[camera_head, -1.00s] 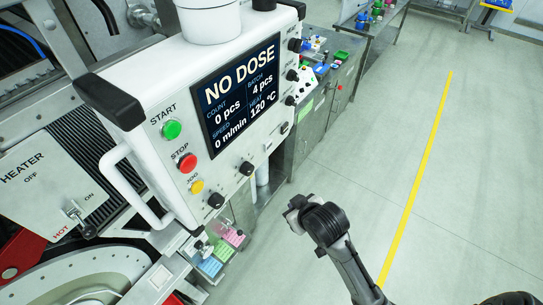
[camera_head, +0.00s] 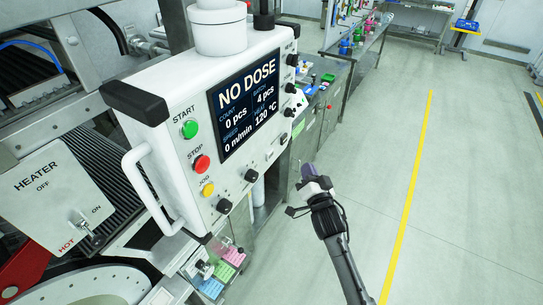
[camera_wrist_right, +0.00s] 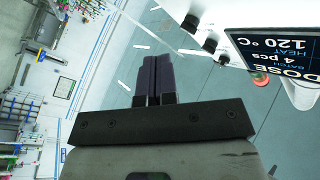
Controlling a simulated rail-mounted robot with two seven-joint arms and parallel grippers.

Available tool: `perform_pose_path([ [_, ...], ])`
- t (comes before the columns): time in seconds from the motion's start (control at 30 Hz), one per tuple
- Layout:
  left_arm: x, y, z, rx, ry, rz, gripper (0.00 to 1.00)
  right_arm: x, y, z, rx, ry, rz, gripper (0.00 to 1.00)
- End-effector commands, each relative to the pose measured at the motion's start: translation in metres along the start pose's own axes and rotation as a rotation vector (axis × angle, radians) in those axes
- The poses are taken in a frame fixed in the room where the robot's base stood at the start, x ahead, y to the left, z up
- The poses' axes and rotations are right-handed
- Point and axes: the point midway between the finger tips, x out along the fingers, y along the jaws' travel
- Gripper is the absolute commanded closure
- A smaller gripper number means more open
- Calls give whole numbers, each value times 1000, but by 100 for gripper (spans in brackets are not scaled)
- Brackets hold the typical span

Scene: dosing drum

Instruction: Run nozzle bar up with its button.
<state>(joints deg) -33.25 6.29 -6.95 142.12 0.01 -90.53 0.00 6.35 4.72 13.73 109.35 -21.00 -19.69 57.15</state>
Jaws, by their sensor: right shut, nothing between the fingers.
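The white control panel (camera_head: 165,90) stands at the left, with a screen (camera_head: 245,100) reading NO DOSE. Its front carries a green START button (camera_head: 190,129), a red STOP button (camera_head: 201,163) and a yellow JOG button (camera_head: 208,189). No button labelled for the nozzle bar can be read, and I cannot make out the bar itself. My right gripper (camera_head: 308,170) is right of the panel, apart from it, over the floor. In the wrist view its dark fingers (camera_wrist_right: 157,80) are together and empty. My left gripper is not in view.
Black knobs (camera_head: 292,60) line the panel's right edge. A white handle (camera_head: 150,190) juts from its left side. The heater box (camera_head: 62,190) is at far left. Coloured trays (camera_head: 222,270) lie below the panel. Open floor (camera_head: 400,180) lies to the right.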

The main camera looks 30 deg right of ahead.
Motion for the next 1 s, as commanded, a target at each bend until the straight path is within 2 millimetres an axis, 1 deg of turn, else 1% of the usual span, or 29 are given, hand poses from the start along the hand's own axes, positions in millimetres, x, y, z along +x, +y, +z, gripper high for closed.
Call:
perform_pose_path([
  [0.13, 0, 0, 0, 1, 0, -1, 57, 0, 0, 0, 29, -1, 1, 100],
  [0.57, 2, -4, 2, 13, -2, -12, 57, 2, -1, 3, 30, -2, 2, 100],
  [0.73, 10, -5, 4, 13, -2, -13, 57, 12, -8, 12, 32, -2, 1, 100],
  [1.0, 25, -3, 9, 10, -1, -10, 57, 36, -25, 28, 30, -2, 2, 100],
])
